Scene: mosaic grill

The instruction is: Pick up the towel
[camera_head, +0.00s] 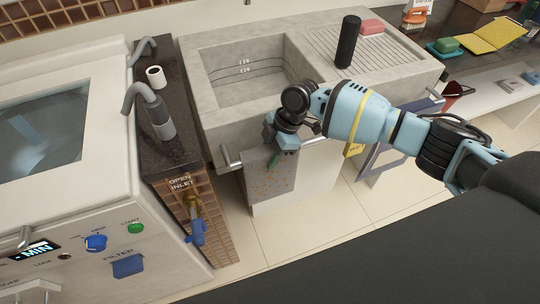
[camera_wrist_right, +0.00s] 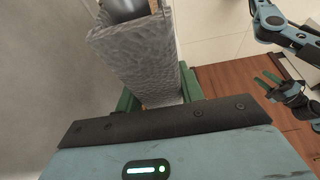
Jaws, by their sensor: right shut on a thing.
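A grey towel (camera_head: 268,180) with small orange specks hangs over the metal rail at the front of the sink. My right gripper (camera_head: 284,157) is at the towel's upper part, its fingers pointing down. In the right wrist view the folded towel (camera_wrist_right: 140,52) lies between the green fingers of my right gripper (camera_wrist_right: 158,98), which is shut on it. The rail (camera_wrist_right: 125,9) shows inside the fold, so the towel is still around it. My left gripper (camera_wrist_right: 272,82) shows small at the right of the wrist view, its green fingers apart and empty.
The concrete sink (camera_head: 222,112) stands behind the towel. A black bottle (camera_head: 347,42) and a pink sponge (camera_head: 371,27) are on its drainboard. A brown-tiled counter with a tap (camera_head: 158,115) and blue valve (camera_head: 197,232) is at left. Floor is clear in front.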

